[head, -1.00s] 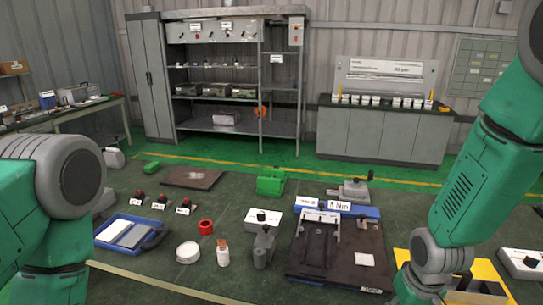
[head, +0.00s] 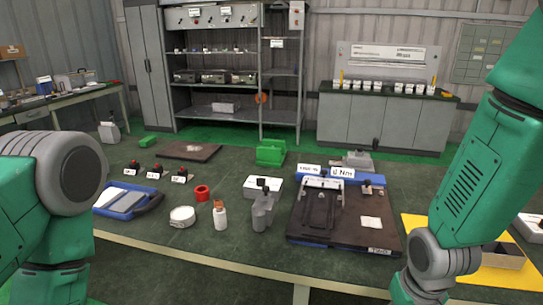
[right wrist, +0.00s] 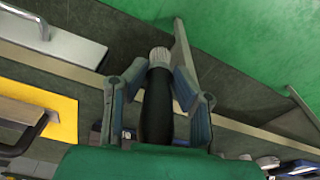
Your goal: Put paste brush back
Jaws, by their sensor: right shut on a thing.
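My right gripper (right wrist: 158,85) is shut on the paste brush (right wrist: 157,115), which has a dark handle and pale bristles pointing up the picture in the right wrist view. In the head view my right arm comes down at the right edge, and its gripper and the brush are below the frame. On the table, a small white bottle with an orange-brown cap (head: 220,216) stands upright beside a grey holder-like piece (head: 262,210). A round white tin (head: 182,216) and a red ring (head: 203,193) are to the left. My left gripper is out of view; only my left arm shows.
A dark fixture board (head: 380,236) with labels lies right of centre. A yellow mat (head: 420,229) is right of it, partly behind my right arm. A blue tray (head: 150,207) is left. The table's front edge (head: 250,268) shows, with bare surface before the bottle.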

